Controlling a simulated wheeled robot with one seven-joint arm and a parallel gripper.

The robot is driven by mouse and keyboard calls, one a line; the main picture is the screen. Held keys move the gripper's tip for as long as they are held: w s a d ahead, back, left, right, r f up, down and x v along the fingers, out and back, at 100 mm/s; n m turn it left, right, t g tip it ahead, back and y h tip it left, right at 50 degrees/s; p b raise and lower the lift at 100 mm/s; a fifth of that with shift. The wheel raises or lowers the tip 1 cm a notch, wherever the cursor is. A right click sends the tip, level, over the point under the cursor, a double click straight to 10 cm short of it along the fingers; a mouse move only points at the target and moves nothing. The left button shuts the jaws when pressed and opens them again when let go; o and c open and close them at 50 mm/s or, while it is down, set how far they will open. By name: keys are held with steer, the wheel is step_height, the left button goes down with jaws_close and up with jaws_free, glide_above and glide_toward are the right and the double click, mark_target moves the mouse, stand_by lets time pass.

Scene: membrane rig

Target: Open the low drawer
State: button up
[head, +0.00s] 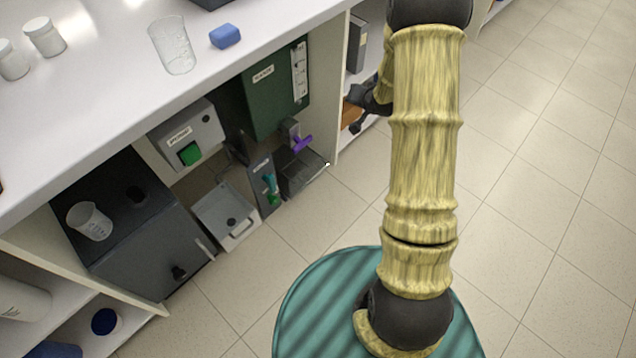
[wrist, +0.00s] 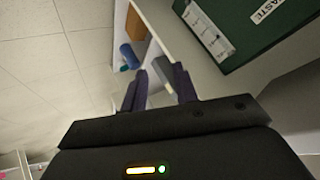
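Under the bench stands a dark grey cabinet (head: 140,235) with a front knob (head: 178,272) and a pale bar along its front edge; it looks shut. Beside it, low down, is a light grey drawer-like tray (head: 225,212) with a small dark knob; it looks pulled out. I cannot tell which of these is the low drawer. My gripper (head: 364,108) is to the right of both, near the bench's end, partly hidden by my arm. In the wrist view my gripper (wrist: 162,82) has its fingers apart, with nothing clearly between them.
A grey box with a green button (head: 188,135) sits above the tray. Shelves (head: 365,65) stand behind my gripper. Tiled floor (head: 290,250) is clear before the bench.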

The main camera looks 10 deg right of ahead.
mark_target(318, 172)
steer(key=w+d+f+m+t+y+b, duration=0.15)
steer(key=f+b, duration=0.25)
steer(key=f, duration=0.5)
steer(key=w+f+b, duration=0.2)
steer(key=f+b, duration=0.3)
steer(key=f, duration=0.4)
steer(key=s+f+m+t+y+b, duration=0.1)
steer(key=s+f+m+y+b, duration=0.1)
steer(key=f+b, duration=0.7)
steer(key=s+f+m+t+y+b, duration=0.1)
steer(key=f+y+b, duration=0.4)
steer(key=f, duration=1.8)
steer(key=s+a+b, duration=0.1)
steer(key=b, duration=0.2)
steer(key=shift+m+b, duration=0.35)
steer(key=shift+b, duration=0.05)
steer(key=shift+f, duration=0.15)
steer(key=b+x, duration=0.9)
steer(key=x, duration=0.8)
steer(key=shift+a+b, duration=0.25)
steer(key=shift+b, duration=0.1)
